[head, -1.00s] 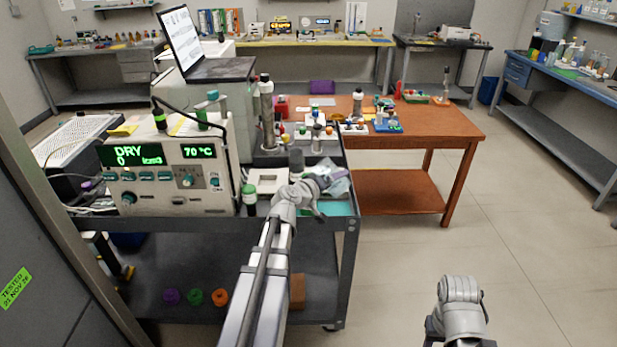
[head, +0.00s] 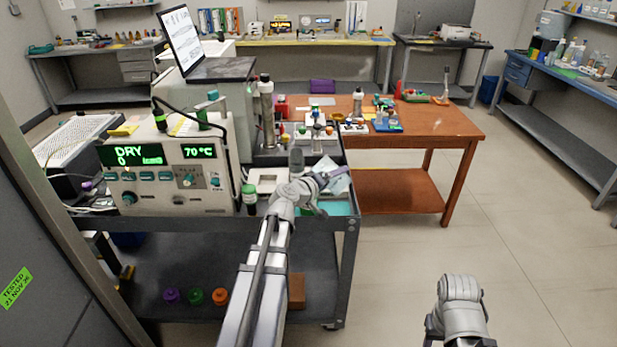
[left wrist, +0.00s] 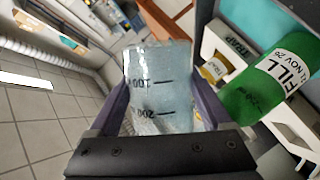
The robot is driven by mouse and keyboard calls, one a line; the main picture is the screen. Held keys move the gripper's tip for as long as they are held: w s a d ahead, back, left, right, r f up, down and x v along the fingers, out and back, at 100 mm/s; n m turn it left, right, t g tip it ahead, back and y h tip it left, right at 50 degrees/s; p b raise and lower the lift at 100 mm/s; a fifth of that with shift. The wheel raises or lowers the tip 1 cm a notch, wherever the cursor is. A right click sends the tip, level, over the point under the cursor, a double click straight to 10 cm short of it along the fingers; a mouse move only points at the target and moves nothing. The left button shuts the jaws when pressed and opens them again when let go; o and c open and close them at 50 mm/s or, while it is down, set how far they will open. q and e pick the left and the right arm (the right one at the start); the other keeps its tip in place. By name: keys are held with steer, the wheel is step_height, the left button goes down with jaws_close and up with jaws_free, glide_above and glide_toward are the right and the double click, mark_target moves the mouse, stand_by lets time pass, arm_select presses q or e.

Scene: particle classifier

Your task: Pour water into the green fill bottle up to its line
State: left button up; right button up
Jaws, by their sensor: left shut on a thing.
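My left gripper (left wrist: 156,112) is shut on a clear beaker (left wrist: 160,85) with black 100 and 200 marks. The beaker looks pale blue; its water level cannot be made out. The green fill bottle (left wrist: 268,85) is just right of the beaker in the left wrist view, apart from it, with a white FILL label. In the head view, my left gripper (head: 325,182) is over the right end of the cart, with the beaker (head: 339,184) partly hidden.
A white holder with a TRAP label (left wrist: 225,45) is close to the fill bottle. The instrument reading DRY and 70 °C (head: 165,172) stands on the cart left of my arm. An orange-brown table (head: 440,125) with small items is behind. The floor at right is clear.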

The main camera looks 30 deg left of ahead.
arm_select(q)
steer(key=shift+r+n+t+h+p, duration=0.35)
steer(key=shift+r+n+h, duration=0.25)
steer(key=shift+r+n, duration=0.6)
stand_by(2.5)
steer(key=shift+a+r+n, duration=0.2)
steer(key=shift+a+n, duration=0.1)
steer(key=shift+n, duration=0.2)
stand_by(1.0)
